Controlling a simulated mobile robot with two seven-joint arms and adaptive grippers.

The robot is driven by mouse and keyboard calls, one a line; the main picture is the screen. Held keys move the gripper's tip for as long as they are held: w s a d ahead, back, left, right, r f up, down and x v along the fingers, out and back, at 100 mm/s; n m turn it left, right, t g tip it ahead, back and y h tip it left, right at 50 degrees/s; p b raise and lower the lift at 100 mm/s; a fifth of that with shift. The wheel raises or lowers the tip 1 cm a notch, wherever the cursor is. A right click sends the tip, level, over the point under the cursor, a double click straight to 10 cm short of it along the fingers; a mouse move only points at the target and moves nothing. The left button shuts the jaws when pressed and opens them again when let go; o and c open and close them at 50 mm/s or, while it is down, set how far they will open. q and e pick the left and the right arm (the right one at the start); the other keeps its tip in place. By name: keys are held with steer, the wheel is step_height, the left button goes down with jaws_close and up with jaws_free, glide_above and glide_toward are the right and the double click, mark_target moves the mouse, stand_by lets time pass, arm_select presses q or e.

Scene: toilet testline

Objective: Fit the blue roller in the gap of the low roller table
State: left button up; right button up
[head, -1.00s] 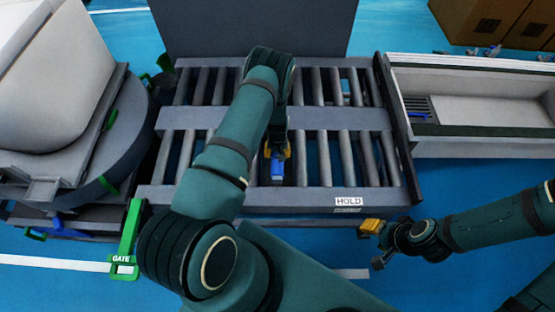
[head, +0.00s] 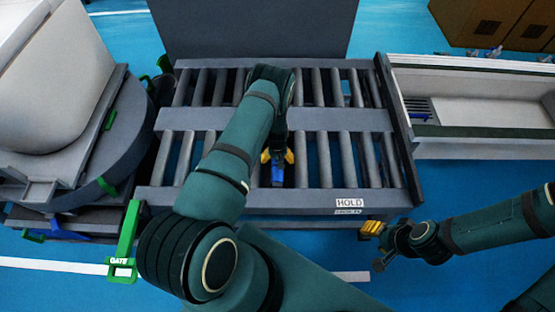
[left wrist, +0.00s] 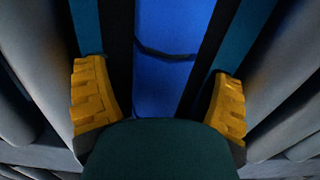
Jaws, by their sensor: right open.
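The blue roller (head: 278,173) lies lengthwise in the near row of the low roller table (head: 220,117), in line with the grey rollers. Most of it is hidden under my left arm and gripper, so I cannot tell whether both ends are seated. My left gripper (head: 277,158) is over it, open, with a yellow finger on each side. In the left wrist view, the blue roller (left wrist: 172,55) runs between the spread fingers, with clear space on both sides. My right gripper (head: 372,231) is open and empty, off the table's near right corner.
A HOLD label (head: 350,202) is on the table's front edge. A green GATE handle (head: 126,240) stands at its near left corner. A round turntable (head: 110,150) with a white fixture is at left. A pale trough (head: 480,105) is at right, with cardboard boxes (head: 500,22) behind.

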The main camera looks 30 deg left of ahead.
arm_select(q)
steer(key=shift+r, duration=0.2)
step_height(320, 180, up, 12)
steer(key=p, duration=0.3)
steer(key=s+d+r+m+h, duration=0.2)
steer(key=s+d+r, duration=0.4)
steer(key=s+d, duration=0.3)
steer(key=s+d+r+m+t+h, duration=0.1)
steer(key=s+d+r+m+h, duration=0.1)
steer(key=s+d+r, duration=0.5)
steer(key=s+d, duration=0.2)
steer(key=d, duration=0.4)
steer(key=shift+m+t, duration=0.3)
steer(key=shift+m, duration=0.1)
steer(key=shift+d, duration=0.1)
